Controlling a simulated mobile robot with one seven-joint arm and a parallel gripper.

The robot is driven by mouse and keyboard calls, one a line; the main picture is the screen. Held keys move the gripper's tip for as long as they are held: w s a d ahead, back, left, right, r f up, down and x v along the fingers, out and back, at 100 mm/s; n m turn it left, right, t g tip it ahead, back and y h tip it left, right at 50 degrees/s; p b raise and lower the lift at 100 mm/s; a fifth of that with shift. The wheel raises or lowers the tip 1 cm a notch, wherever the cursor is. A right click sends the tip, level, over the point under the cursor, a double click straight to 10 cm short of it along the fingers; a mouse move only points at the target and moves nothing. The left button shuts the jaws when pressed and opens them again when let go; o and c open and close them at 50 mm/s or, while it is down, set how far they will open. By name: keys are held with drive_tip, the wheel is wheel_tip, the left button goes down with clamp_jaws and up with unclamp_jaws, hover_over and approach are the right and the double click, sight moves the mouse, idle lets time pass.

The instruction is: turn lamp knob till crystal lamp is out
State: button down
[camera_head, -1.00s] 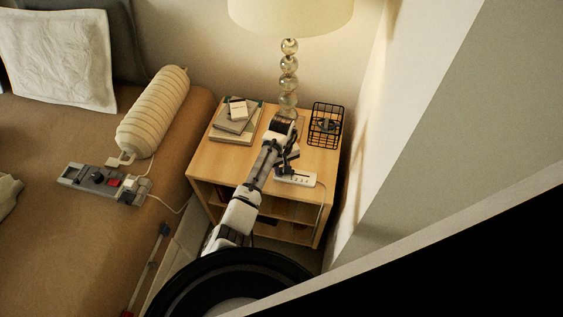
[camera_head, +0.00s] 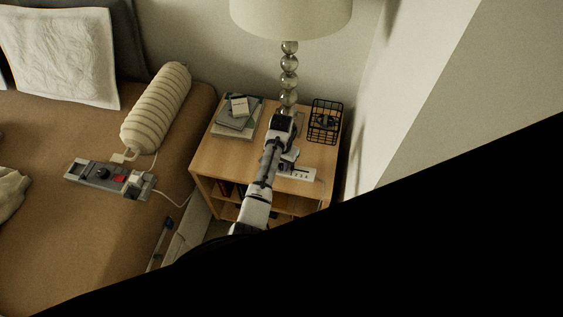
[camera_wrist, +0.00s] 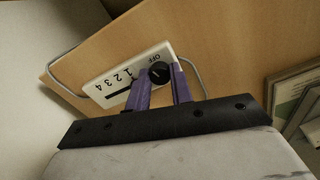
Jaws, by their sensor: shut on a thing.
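The crystal lamp (camera_head: 289,64), a stem of stacked glass balls under a pale shade (camera_head: 291,17), stands at the back of the wooden nightstand (camera_head: 225,160). Its shade looks dull grey and unlit. The white control panel (camera_wrist: 118,77), marked OFF and 1 to 4, lies on the nightstand; it also shows in the head view (camera_head: 297,174). Its black knob (camera_wrist: 159,73) is beside the word OFF. My gripper (camera_wrist: 162,71) has its purple fingers shut on the knob, one on each side. In the head view the fingertips are too small to make out.
Books (camera_head: 237,117) and a black wire basket (camera_head: 325,120) stand on the nightstand. A cable runs from the panel. A wall stands close on the right.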

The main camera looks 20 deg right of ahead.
drive_tip(key=shift+m, duration=1.9)
drive_tip(key=shift+w, duration=0.1)
drive_tip(key=shift+r, duration=0.1)
drive_tip(key=c, duration=1.2)
unclamp_jaws()
drive_tip(key=shift+c, duration=0.2)
wheel_tip(320, 180, up, 14)
drive_tip(key=b, duration=0.1)
drive_tip(key=shift+b, duration=0.3)
